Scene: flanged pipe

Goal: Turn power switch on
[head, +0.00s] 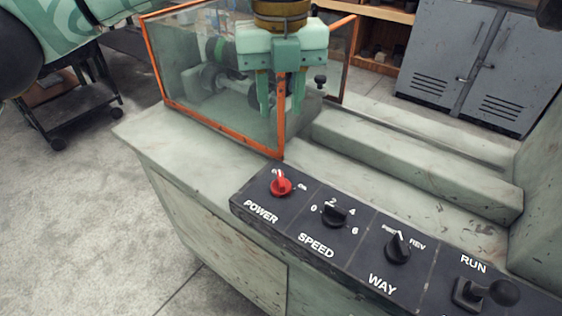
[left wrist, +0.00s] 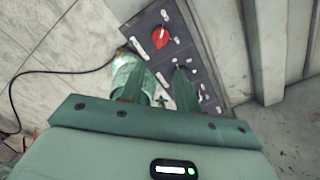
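The power switch is a red rotary knob (head: 281,186) on the POWER section at the left end of the dark control panel (head: 345,273). Its raised grip points up toward the upper small mark; another mark sits to its right. The marks are too small to read surely. The knob also shows in the left wrist view (left wrist: 162,37), beyond the fingers. My left gripper (head: 282,106) points down with its two fingers apart and nothing between them. It is above and behind the knob, not touching it. My right gripper is not in view.
A clear guard with an orange frame (head: 160,70) stands behind the panel, close to my left gripper. Black SPEED (head: 335,215) and WAY (head: 398,249) knobs and a RUN lever (head: 486,293) lie rightward. Grey cabinets (head: 470,65) stand at the back.

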